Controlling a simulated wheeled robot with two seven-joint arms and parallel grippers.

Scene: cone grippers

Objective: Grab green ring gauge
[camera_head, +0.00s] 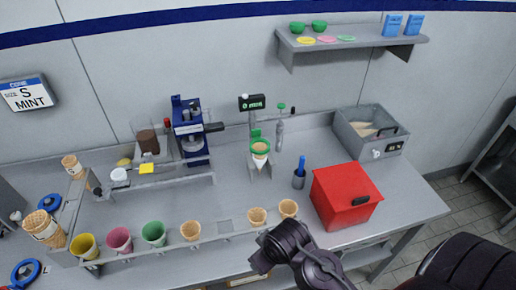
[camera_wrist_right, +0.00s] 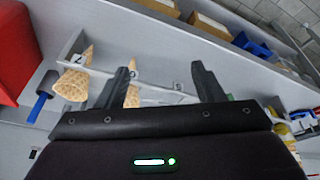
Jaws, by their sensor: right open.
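A green ring (camera_head: 260,147) sits around the top of a cone in the stand at the middle of the counter. I cannot tell for sure whether it is the ring gauge. A green cup (camera_head: 154,233) stands in the front rail beside a pink and a yellow one; a flat green disc (camera_head: 346,38) lies on the wall shelf. My right gripper (camera_head: 264,252) is at the front rail, near the waffle cones and apart from the green ring. In the right wrist view its fingers (camera_wrist_right: 163,82) are spread with nothing held between them. My left gripper is not in view.
Waffle cones (camera_head: 257,217) stand in the front rail; they also show in the right wrist view (camera_wrist_right: 76,76). A red box (camera_head: 345,196) and a blue-handled tool (camera_head: 300,170) stand right of the stand. A blue press (camera_head: 190,132) is behind left. A grey bin (camera_head: 370,135) stands back right.

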